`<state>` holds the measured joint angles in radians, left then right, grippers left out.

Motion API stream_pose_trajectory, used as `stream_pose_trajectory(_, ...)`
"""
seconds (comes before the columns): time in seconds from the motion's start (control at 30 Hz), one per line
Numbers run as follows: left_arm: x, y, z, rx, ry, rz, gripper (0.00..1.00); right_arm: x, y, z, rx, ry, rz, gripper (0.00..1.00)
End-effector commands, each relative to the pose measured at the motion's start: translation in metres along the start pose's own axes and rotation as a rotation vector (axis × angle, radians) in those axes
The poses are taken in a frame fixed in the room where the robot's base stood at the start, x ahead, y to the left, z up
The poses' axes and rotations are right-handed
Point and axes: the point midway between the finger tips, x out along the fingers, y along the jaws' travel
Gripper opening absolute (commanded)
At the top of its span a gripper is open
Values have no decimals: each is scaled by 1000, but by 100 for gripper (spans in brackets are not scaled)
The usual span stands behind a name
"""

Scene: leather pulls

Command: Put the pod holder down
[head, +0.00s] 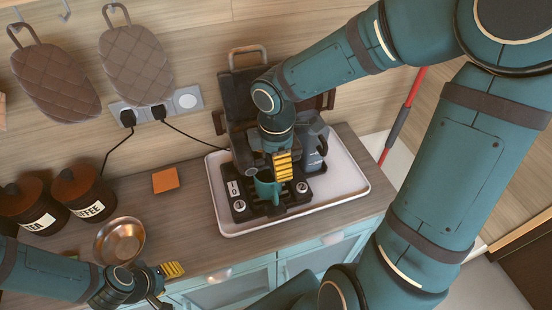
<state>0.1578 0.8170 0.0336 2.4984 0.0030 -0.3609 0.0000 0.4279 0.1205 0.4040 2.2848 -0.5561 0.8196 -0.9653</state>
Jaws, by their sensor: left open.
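I cannot make out the pod holder; my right gripper and arm cover much of the coffee machine's front. The dark coffee machine (240,92) stands on a white tray (349,185) on the counter. My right gripper (280,168) points down in front of the machine, just above a teal mug (266,187). One yellow finger pad shows; whether it holds anything is hidden. The mug stands on the machine's black base (240,205). My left gripper (165,285) is open and empty at the counter's front edge, lower left.
A copper bowl (119,240) sits on the counter near my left gripper. Two brown canisters (82,190) stand at the left, and an orange square (165,180) lies behind the bowl. Two plugged-in cords hang from the wall socket (157,108). Counter between bowl and tray is clear.

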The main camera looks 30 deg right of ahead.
Motion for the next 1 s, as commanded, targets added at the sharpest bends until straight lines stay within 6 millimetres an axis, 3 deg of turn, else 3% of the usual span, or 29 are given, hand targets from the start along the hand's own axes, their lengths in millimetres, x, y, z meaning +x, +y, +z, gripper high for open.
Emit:
stream_pose_trajectory(0.07, 2, -1, 0, 0, 0, 0, 47, 3, 0, 0, 0, 0, 0, 39)
stream_pose_trajectory(0.1, 2, -1, 0, 0, 0, 0, 47, 3, 0, 0, 0, 0, 0, 86)
stream_pose_trajectory(0.13, 2, -1, 0, 0, 0, 0, 47, 2, 0, 0, 0, 0, 0, 96)
stream_pose_trajectory(0.17, 2, -1, 0, 0, 0, 0, 47, 2, 0, 0, 0, 0, 0, 100)
stream_pose_trajectory(0.53, -2, 1, 0, 0, 0, 0, 47, -7, 1, 0, 1, -1, 2, 100)
stream_pose_trajectory(1.0, -14, 6, -2, 3, -2, 1, 47, -96, 1, 0, 1, 1, 5, 100)
